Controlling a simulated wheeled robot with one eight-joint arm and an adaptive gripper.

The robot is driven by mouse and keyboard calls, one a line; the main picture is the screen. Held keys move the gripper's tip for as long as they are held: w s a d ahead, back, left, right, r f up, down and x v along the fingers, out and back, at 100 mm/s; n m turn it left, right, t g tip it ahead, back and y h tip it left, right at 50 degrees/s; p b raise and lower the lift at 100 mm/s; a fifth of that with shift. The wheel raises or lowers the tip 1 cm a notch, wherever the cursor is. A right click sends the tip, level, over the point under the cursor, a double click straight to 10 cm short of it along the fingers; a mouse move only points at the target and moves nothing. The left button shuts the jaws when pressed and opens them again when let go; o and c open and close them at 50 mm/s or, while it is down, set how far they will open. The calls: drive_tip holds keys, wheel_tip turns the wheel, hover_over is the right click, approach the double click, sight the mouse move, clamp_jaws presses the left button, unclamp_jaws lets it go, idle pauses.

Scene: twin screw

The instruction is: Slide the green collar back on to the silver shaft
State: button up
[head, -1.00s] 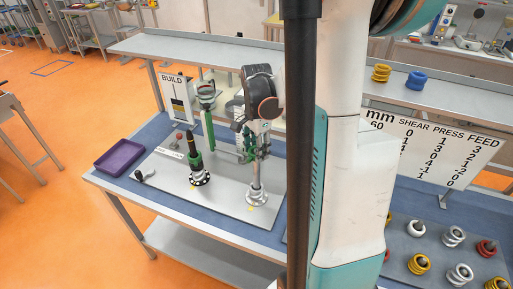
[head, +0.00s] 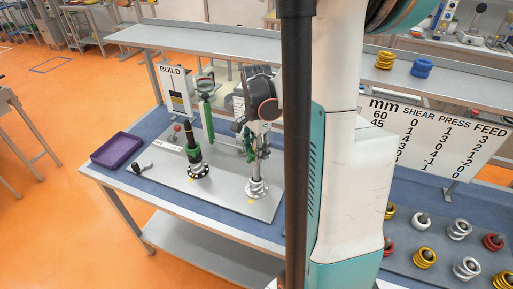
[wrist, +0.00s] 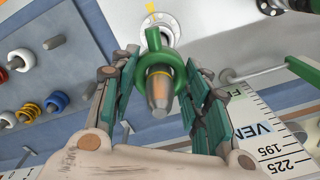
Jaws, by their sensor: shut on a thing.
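The silver shaft (head: 258,172) stands upright on a round flanged base (head: 257,189) at the right of the grey plate. In the wrist view, the green collar (wrist: 155,52) is around the shaft, and the shaft's tapered grey tip (wrist: 159,92) sticks out through it towards the camera. My gripper (wrist: 165,76) is shut on the collar, with a finger on each side. In the head view my gripper (head: 254,146) is at the upper part of the shaft, and the collar is hard to tell apart from the fingers. The contact points are partly hidden.
A dark post with a green sleeve (head: 193,155) stands left of the shaft. A BUILD board (head: 175,92) and a green-handled upright (head: 206,115) are behind. A purple tray (head: 117,150) lies at the left. Rings on pegs (head: 424,258) are at the right.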

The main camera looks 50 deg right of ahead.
drive_tip(key=shift+f+b, duration=1.7)
drive_tip(key=shift+f, duration=0.5)
drive_tip(key=o, duration=1.3)
drive_tip(key=shift+c, duration=0.2)
wheel_tip(320, 180, up, 12)
